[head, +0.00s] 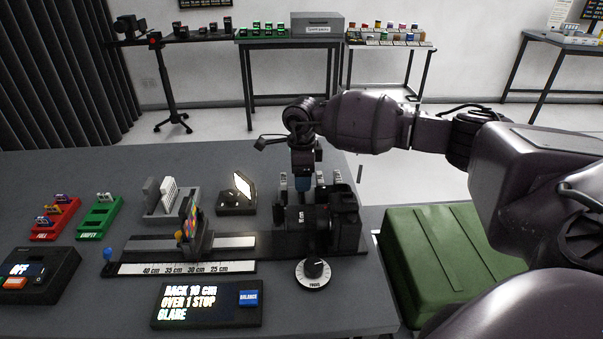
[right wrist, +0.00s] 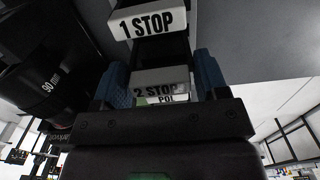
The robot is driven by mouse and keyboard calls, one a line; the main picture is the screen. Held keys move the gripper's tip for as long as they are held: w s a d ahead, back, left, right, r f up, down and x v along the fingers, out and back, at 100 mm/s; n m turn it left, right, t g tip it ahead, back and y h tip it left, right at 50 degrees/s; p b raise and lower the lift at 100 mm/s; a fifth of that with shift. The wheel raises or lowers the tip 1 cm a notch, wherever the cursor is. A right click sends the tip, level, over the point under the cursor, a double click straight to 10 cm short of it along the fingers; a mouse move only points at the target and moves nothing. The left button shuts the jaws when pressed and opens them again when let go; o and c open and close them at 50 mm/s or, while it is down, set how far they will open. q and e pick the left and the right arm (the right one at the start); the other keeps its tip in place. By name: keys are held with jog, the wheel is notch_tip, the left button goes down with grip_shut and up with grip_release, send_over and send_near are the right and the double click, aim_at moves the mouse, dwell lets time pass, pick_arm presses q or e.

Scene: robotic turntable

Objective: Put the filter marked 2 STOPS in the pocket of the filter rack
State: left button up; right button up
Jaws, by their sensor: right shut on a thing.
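The filter marked 2 STOP (right wrist: 155,88) shows its light grey tab in the right wrist view, the end of its label partly cut off. My right gripper (right wrist: 161,82) is shut on it, with a blue finger on each side. In the head view my right gripper (head: 303,184) points down beside the black camera (head: 335,215), and the held filter is hidden there. A tab marked 1 STOP (right wrist: 147,24) is just beyond it, and a label POL (right wrist: 167,99) shows close below. I cannot clearly make out the rack's pocket. My left gripper is out of view.
A rail with a cm scale (head: 185,268) runs left from the camera and carries a colourful chart (head: 190,217). A grey holder with upright panels (head: 172,213) and a lit panel (head: 238,190) stand behind. A dial (head: 313,272) and a display (head: 205,304) lie in front.

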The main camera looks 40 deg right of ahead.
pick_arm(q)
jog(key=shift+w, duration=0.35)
pick_arm(e)
jog(key=shift+f, duration=0.4)
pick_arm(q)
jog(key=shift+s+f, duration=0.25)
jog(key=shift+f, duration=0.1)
pick_arm(e)
jog(key=shift+f, duration=0.3)
jog(key=shift+f+b, duration=0.25)
jog(key=shift+b, duration=0.15)
jog(key=o, duration=1)
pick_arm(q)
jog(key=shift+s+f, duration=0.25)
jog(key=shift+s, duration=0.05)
